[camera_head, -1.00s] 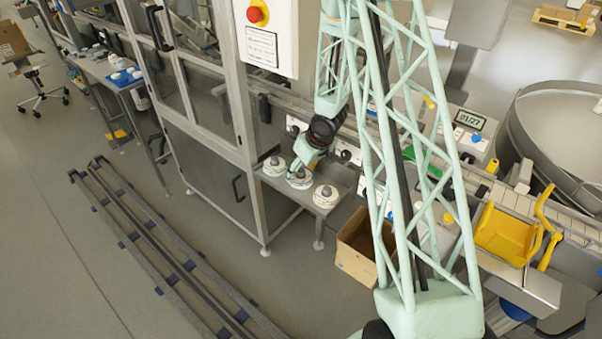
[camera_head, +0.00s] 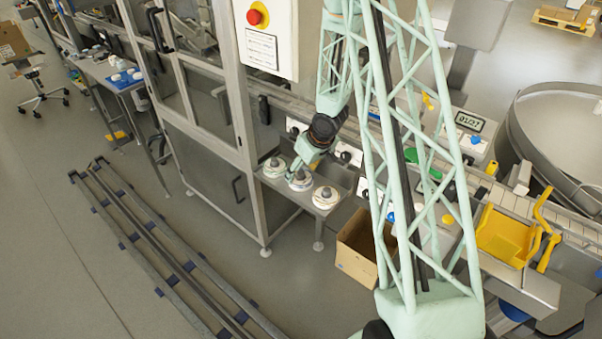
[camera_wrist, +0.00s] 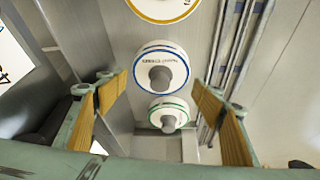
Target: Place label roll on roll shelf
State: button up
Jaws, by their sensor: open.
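Three white label rolls stand in a row on the small metal shelf (camera_head: 270,185) in the head view: the left roll (camera_head: 273,168), the middle roll (camera_head: 300,181) and the right roll (camera_head: 326,198). Each has a grey centre. In the wrist view a blue-ringed roll (camera_wrist: 145,68) lies between my fingers, with a green-ringed roll (camera_wrist: 168,108) below it and an orange-ringed roll (camera_wrist: 160,8) cut off at the top. My gripper (camera_wrist: 158,92) is open and empty, its brown finger pads spread to either side. In the head view my gripper (camera_head: 300,164) is close above the middle roll.
A machine cabinet (camera_head: 205,150) stands left of the shelf. An open cardboard box (camera_head: 358,262) is on the floor to its right. A conveyor with a yellow bin (camera_head: 505,235) runs along the right. Floor rails (camera_head: 165,250) lie in front, with clear floor around them.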

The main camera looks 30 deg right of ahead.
jog(key=p+v, duration=0.4)
jog(key=v, duration=0.6)
jog(key=shift+r, duration=0.2)
dwell(0.5)
notch_tip(320, 180, up, 18)
jog(key=s+h, duration=0.3)
jog(key=s+a+r+m, duration=0.1)
jog(key=s+a+r, duration=0.2)
jog(key=s+r, duration=0.35)
jog(key=s+a+r+m, duration=0.1)
jog(key=s+a+r, duration=0.2)
jog(key=r, duration=0.6)
jog(key=s+a+r, duration=0.3)
jog(key=s+a, duration=0.2)
jog(key=s, duration=0.5)
jog(key=s+a+r+y, duration=0.1)
jog(key=s+a+r, duration=0.3)
jog(key=s, duration=0.6)
jog(key=s+a+r+y, duration=0.1)
jog(key=s+a+r, duration=0.2)
jog(key=s+a, duration=0.5)
jog(key=s, duration=0.3)
jog(key=shift+r+g, duration=0.3)
jog(key=shift+r, duration=0.1)
